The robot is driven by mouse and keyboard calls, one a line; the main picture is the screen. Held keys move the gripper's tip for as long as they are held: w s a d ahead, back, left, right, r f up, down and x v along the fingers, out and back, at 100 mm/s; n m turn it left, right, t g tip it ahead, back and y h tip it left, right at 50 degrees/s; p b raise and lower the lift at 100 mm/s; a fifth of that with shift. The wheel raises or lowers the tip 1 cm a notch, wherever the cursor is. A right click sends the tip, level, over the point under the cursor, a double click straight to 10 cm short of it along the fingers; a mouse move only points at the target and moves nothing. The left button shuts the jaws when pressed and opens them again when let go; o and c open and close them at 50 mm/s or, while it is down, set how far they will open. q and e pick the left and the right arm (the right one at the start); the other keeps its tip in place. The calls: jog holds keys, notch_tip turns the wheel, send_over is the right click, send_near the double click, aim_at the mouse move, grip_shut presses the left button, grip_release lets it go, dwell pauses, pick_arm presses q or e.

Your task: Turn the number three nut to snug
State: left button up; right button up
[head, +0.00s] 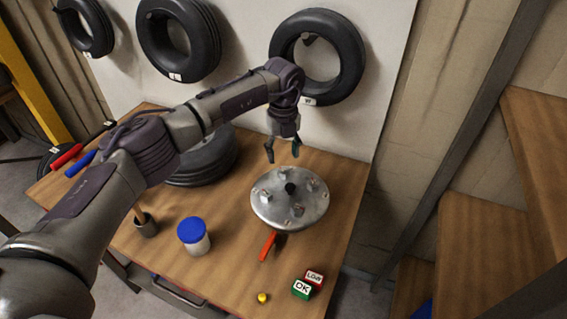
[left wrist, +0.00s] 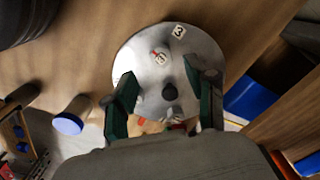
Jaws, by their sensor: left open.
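A round silver hub plate (head: 268,206) lies on the wooden bench with a dark centre knob (head: 290,188) and several small nuts and tags around it. In the left wrist view, a tag reading 3 (left wrist: 178,31) is at the plate's far edge. A nut with a white tag and a red mark (left wrist: 160,57) is nearer the centre; its number is unclear. My left gripper (head: 282,153) is open and empty above the plate's back edge. Its green-padded fingers (left wrist: 160,78) straddle part of the plate in the wrist view, apart from the nuts. My right gripper is out of view.
A red-handled tool (head: 268,246) lies at the plate's front. Green OK (head: 301,290) and red LOW (head: 315,277) blocks and a yellow piece (head: 262,297) are near the front edge. A blue-lidded jar (head: 194,236) and a dark cup (head: 146,225) stand left. Tyres (head: 338,85) hang behind.

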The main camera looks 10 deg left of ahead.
aim_at(284, 170)
pick_arm(q)
notch_tip(284, 170, down, 6)
jog(key=shift+f+p, duration=0.1)
jog(key=shift+p, duration=0.5)
jog(key=shift+c, duration=0.3)
jog(key=shift+d, duration=0.1)
grip_shut()
